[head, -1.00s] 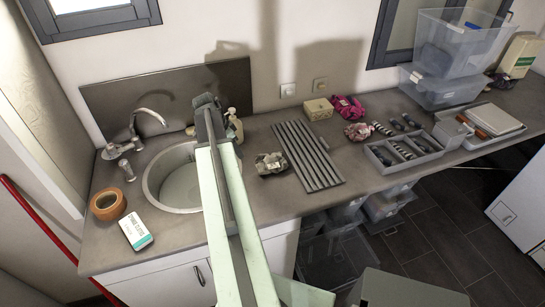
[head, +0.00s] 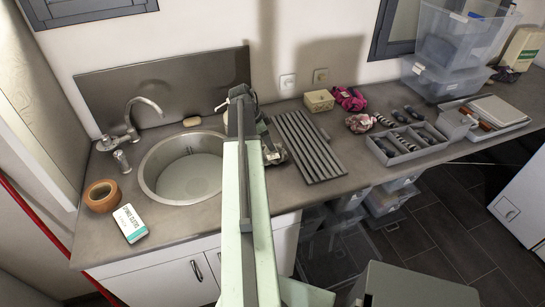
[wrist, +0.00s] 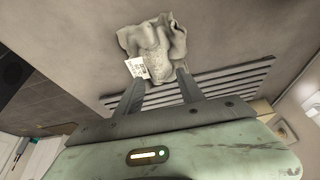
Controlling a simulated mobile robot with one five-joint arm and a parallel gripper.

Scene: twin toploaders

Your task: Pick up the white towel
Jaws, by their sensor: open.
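The white towel (wrist: 155,42) is a crumpled, greyish-white cloth with a small printed white tag. It lies on the counter just beyond my fingertips in the wrist view. In the head view only a small part of the towel (head: 275,154) shows, right of my arm, which hides the rest. My gripper (wrist: 160,80) is open, with its two fingers apart and pointing at the towel's near edge. I cannot tell whether the fingertips touch the cloth.
A ribbed grey drying rack (head: 308,146) lies right of the towel. The sink (head: 150,170) is to the left, with a faucet (head: 131,122). A grey divided tray (head: 408,151) and clear bins (head: 445,80) stand farther right.

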